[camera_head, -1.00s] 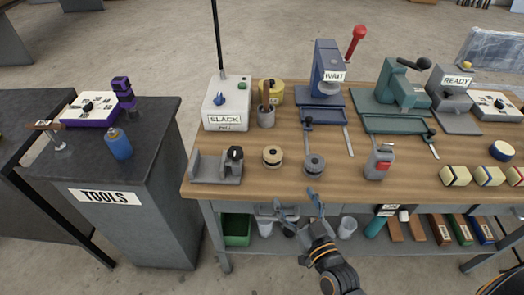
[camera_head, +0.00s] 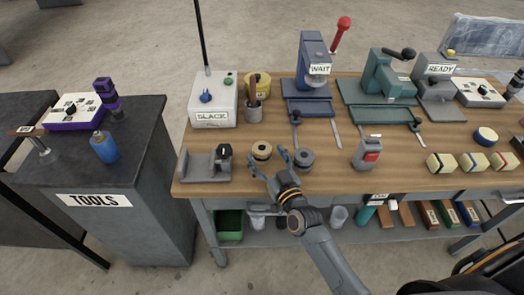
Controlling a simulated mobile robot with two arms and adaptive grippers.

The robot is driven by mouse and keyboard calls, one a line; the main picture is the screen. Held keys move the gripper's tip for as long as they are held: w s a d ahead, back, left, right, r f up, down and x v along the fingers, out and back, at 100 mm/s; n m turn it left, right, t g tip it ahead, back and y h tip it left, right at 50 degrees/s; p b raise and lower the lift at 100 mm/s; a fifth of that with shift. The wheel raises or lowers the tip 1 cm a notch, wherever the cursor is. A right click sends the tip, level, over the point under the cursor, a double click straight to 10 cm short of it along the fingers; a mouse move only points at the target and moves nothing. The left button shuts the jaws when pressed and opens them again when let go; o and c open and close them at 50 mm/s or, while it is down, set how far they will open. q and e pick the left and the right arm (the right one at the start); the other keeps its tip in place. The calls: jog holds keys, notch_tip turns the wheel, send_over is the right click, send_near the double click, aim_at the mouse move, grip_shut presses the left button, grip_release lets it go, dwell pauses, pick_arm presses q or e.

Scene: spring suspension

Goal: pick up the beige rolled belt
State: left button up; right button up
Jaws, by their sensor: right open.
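The beige rolled belt (camera_head: 262,149), a small round roll with a dark centre, sits on the wooden workbench (camera_head: 225,187) near its front edge. My right gripper (camera_head: 266,164) is open, with its fingers spread at the near side of the roll. One finger points up just right of the roll and the other lies at its lower left. I cannot tell whether they touch it. My left gripper is out of view.
A grey roll (camera_head: 304,158) stands close to the right of my fingers. A grey bracket (camera_head: 205,167) is to the left. A red-and-grey device (camera_head: 367,154) stands further right.

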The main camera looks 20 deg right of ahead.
jog(key=shift+w+a+f, duration=0.1)
jog(key=shift+w+a, duration=0.05)
jog(key=shift+w, duration=0.7)
jog(key=c, duration=1.3)
